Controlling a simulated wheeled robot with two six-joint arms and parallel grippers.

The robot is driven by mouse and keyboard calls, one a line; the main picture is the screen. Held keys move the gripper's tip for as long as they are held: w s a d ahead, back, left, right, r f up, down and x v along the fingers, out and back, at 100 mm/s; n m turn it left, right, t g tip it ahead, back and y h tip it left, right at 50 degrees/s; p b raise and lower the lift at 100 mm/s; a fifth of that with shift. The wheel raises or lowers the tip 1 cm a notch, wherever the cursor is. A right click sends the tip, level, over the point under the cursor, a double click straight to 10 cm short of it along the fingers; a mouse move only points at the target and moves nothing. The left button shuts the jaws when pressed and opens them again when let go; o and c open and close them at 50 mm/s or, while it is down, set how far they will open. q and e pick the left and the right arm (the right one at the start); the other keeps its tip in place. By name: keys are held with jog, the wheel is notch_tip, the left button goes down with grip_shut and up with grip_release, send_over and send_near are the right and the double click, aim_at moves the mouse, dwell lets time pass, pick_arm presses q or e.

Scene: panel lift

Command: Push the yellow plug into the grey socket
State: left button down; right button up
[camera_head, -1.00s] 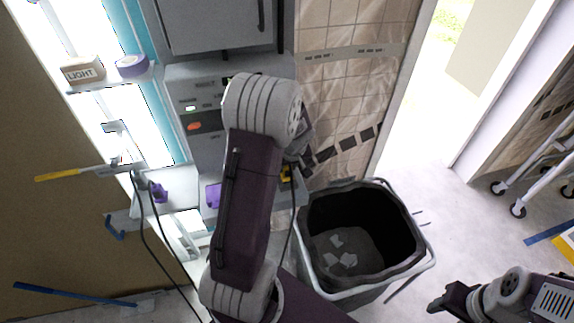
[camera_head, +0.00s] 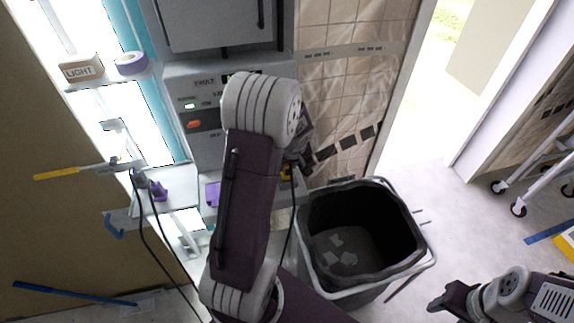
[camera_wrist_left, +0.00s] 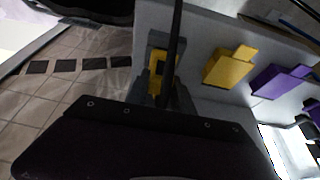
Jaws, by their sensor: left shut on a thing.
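My left gripper (camera_head: 292,166) is low in front of the grey panel, partly hidden behind my own arm. It is shut on the yellow plug (camera_head: 286,173), of which only a small patch shows in the head view. In the left wrist view the yellow plug (camera_wrist_left: 156,66) sits between the grey fingers of my left gripper (camera_wrist_left: 160,88), with a dark cable crossing in front of it. The grey socket cannot be made out in either view. My right gripper (camera_head: 447,300) is at the lower right, away from the panel, and its jaw opening is unclear.
A yellow block (camera_wrist_left: 228,68) and a purple block (camera_wrist_left: 281,82) are on the grey panel (camera_wrist_left: 213,30) beside the plug. A dark bin (camera_head: 365,285) stands right of the arm. A shelf at the left holds a LIGHT box (camera_head: 82,70) and a purple tape roll (camera_head: 131,63).

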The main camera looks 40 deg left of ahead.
pick_arm(q)
jog(key=shift+b, duration=0.4)
dwell(1.2)
jog(key=shift+f+b, duration=0.5)
jog(key=shift+b, duration=0.15)
jog(key=c, duration=1)
grip_release()
jog(key=v, duration=0.9)
